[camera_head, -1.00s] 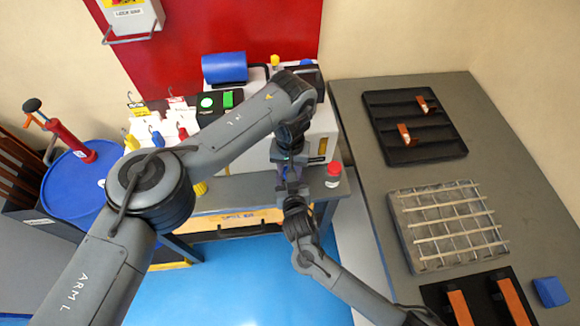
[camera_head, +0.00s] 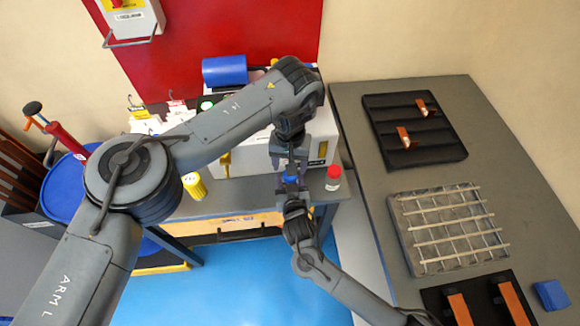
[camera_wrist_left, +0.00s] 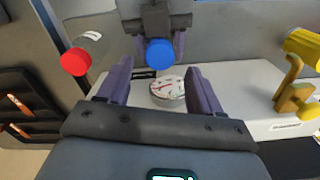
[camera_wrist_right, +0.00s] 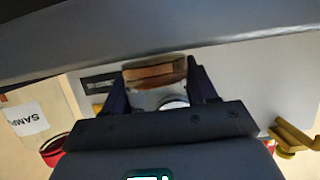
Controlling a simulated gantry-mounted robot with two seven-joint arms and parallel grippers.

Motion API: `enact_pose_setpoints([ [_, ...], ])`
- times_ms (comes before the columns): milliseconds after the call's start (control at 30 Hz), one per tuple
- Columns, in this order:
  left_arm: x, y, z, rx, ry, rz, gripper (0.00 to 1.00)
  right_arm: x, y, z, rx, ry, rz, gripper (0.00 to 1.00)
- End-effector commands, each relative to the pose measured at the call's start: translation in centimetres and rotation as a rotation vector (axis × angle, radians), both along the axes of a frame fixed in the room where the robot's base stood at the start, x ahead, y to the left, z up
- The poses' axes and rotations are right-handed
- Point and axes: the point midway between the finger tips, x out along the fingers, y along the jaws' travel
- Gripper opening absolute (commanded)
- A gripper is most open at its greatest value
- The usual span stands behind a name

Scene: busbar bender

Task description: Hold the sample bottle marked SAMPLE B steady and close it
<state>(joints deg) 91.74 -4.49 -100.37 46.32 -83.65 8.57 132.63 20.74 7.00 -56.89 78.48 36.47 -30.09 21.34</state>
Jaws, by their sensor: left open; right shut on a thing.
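A blue-capped bottle (camera_head: 291,180) is between the fingers of my right gripper (camera_head: 292,190). The left wrist view shows its round blue cap (camera_wrist_left: 160,53) from above, and the right wrist view shows a brown and white body (camera_wrist_right: 155,74) between the right fingers. My left gripper (camera_head: 290,164) is open above the cap, pointing down; its fingers (camera_wrist_left: 158,76) are apart, with nothing between them. A red-capped bottle (camera_head: 333,178) stands close by on the right. Its label (camera_wrist_right: 29,119) reads "SAM…" in the right wrist view, with the rest cut off. I cannot read the held bottle's marking.
A round dial (camera_wrist_left: 167,87) is on the white machine behind the hands. A yellow container (camera_head: 194,186) stands on the bench (camera_head: 235,203) to the left. A grey table (camera_head: 365,175) on the right holds a black tray (camera_head: 390,130) and a wire rack (camera_head: 450,226).

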Motion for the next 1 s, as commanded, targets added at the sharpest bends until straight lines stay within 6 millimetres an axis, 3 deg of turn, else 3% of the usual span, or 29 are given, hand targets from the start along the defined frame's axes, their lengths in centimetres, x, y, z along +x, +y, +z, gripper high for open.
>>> enact_pose_setpoints([
  [467,-0.2,-0.2,0.4,-0.013,0.013,0.013,0.61,0.0,0.0,0.0,0.000,-0.001,0.000,0.00],
  [733,-2.5,-3.2,-0.4,-0.111,0.096,-0.026,0.61,0.0,0.0,0.1,0.000,-0.001,0.000,0.00],
  [867,-2.5,-2.6,0.4,-0.091,0.096,-0.072,0.61,0.0,0.0,0.0,0.000,-0.001,0.000,0.00],
  [1000,-1.3,-0.9,1.8,-0.032,0.050,-0.109,0.61,0.0,0.0,0.0,0.000,-0.001,0.000,0.00],
])
